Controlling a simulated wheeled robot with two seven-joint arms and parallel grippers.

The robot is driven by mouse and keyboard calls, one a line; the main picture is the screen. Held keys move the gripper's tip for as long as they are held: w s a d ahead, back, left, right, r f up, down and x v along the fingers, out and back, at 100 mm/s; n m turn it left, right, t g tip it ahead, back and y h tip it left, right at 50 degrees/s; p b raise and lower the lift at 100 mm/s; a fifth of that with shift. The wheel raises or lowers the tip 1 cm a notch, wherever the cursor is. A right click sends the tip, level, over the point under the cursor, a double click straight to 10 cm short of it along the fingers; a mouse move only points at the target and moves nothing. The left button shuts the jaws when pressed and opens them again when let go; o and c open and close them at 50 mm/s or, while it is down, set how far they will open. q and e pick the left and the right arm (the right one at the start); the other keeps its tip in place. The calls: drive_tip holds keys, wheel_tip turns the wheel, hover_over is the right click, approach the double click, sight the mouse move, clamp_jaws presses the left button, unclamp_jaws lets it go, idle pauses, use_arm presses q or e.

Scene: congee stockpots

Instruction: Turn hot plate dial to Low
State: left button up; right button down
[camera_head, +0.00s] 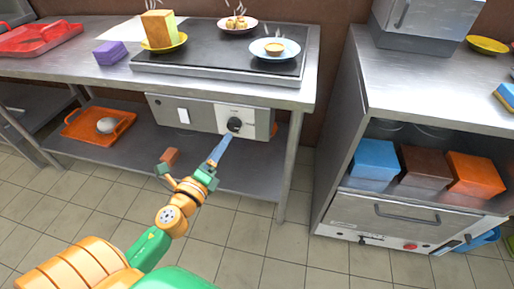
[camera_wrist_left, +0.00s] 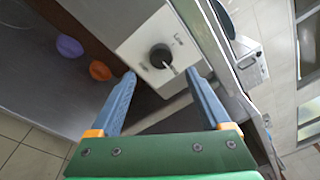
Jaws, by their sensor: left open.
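The hot plate dial (camera_head: 235,125) is a round black knob on the pale control panel (camera_head: 260,124) below the hot plate (camera_head: 205,67). In the left wrist view the dial (camera_wrist_left: 160,55) has a light pointer toward the lower right. Small print stands around it on the panel; I cannot read it surely. My left gripper (camera_head: 228,138) is just below and in front of the dial. In the left wrist view its two blue fingers (camera_wrist_left: 160,73) are spread, with the dial ahead between their tips and no clear grip on it. My right gripper is not in view.
The metal counter's edge (camera_head: 230,97) overhangs the panel. An orange tray (camera_head: 98,125) lies on the lower shelf. A metal cabinet (camera_head: 365,90) stands at right, across a tiled floor gap.

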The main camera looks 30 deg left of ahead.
sight(232, 128)
use_arm(q)
drive_tip(key=w, duration=0.4)
drive_tip(key=w+a, duration=0.1)
drive_tip(key=w, duration=0.1)
drive_tip(key=shift+p, duration=0.35)
drive_tip(key=shift+w+r, duration=0.1)
drive_tip(key=shift+w, duration=0.4)
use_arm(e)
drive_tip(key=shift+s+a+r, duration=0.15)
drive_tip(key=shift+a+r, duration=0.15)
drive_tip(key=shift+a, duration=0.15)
use_arm(q)
drive_tip(key=shift+c, duration=0.5)
clamp_jaws()
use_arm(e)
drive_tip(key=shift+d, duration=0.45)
